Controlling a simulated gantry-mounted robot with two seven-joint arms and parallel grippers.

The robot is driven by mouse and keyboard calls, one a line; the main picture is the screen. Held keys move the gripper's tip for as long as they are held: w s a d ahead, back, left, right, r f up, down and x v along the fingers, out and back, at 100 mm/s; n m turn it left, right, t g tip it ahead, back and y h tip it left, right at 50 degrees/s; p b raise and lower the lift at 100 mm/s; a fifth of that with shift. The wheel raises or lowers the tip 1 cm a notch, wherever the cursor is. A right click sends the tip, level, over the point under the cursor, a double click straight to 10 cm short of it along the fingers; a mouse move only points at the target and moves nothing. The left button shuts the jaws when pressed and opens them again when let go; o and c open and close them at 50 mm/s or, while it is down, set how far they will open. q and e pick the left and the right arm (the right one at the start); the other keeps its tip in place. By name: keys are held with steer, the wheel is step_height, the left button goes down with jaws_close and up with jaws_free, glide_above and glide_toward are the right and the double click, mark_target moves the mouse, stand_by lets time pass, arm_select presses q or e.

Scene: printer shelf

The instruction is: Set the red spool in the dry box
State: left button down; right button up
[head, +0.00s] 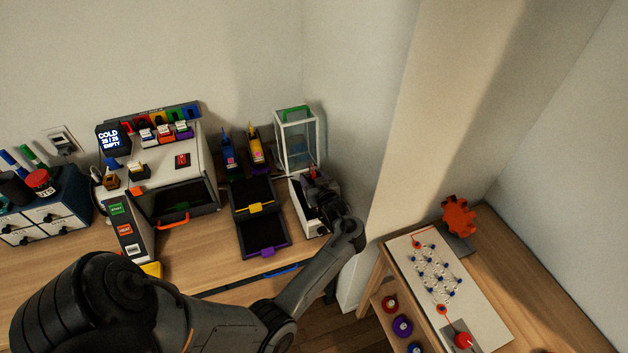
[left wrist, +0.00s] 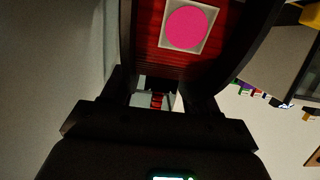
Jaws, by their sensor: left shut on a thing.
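The dry box is a white tub (head: 298,207) with its clear, green-handled lid (head: 281,148) standing open behind it, at the back right of the bench. My left gripper (head: 315,182) is over or inside the tub; the head view does not settle how deep. It is shut on the red spool. In the left wrist view the spool's red winding (left wrist: 147,45) fills the top, between dark flanges, with a pink disc on a pale square label. In the head view the gripper hides most of the spool. My right gripper is out of view.
A white printer (head: 165,165) with a screen stands left of the box. Two dark open trays (head: 255,195) lie between them. The wall is close behind and right of the box. A lower table (head: 400,252) at right holds a node model, with spools beneath.

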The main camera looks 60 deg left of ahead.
arm_select(q)
steer(key=shift+f+b, duration=0.3)
steer(key=shift+f, duration=0.1)
steer(key=shift+c, duration=1.7)
jaws_free()
steer(key=shift+o, duration=0.7)
steer(key=shift+f, duration=0.1)
